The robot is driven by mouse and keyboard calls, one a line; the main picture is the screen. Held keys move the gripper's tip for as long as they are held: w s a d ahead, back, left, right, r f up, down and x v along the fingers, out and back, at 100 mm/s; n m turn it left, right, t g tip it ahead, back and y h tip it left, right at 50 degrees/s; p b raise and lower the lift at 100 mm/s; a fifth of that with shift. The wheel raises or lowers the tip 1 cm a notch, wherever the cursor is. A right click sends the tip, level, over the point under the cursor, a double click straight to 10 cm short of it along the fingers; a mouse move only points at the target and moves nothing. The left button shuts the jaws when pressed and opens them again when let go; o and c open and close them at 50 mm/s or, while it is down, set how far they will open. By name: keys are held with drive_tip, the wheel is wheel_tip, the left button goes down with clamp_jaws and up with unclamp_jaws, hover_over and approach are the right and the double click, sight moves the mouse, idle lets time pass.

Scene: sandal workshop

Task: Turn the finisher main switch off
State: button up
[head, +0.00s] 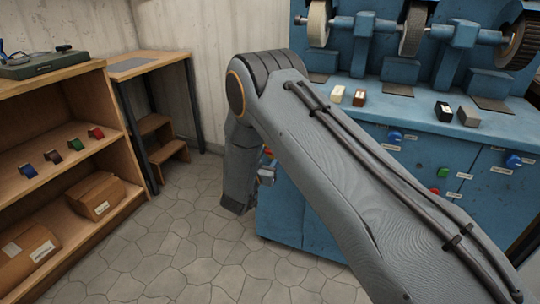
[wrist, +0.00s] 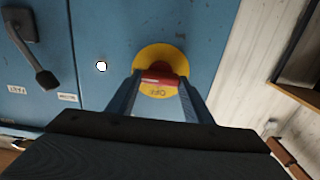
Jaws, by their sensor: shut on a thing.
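The blue finisher (head: 285,215) stands on the right in the head view, partly hidden by my arm. In the wrist view the main switch is a red knob (wrist: 158,76) on a round yellow plate (wrist: 150,55) on the blue panel (wrist: 105,35). The word OFF shows upside down on the plate's lower part, between my fingers. My gripper (wrist: 160,90) is shut on the red knob, one finger at each side. In the head view the gripper is mostly hidden behind my arm, by the machine's left side.
A small white lamp (wrist: 101,66) sits left of the switch, with a black lever (wrist: 35,55) farther left. Sanding wheels (head: 410,30) and small blocks are on top of the finisher. A wooden shelf (head: 75,175) stands on the left; the tiled floor (head: 185,240) between is clear.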

drive_tip(key=shift+n, duration=0.3)
drive_tip(key=n+p, duration=0.1)
drive_tip(key=n, duration=0.3)
drive_tip(key=n+p, duration=0.1)
drive_tip(key=n, duration=0.3)
drive_tip(key=shift+a+n, duration=0.1)
drive_tip(key=shift+n, duration=0.3)
drive_tip(key=n, duration=0.4)
drive_tip(key=shift+f+n+p, duration=0.15)
drive_tip(key=shift+n+p, duration=0.15)
drive_tip(key=shift+n, duration=2)
drive_tip(key=shift+f, duration=0.1)
drive_tip(key=o, duration=1)
drive_tip(key=shift+a, duration=0.1)
drive_tip(key=shift+o, duration=0.2)
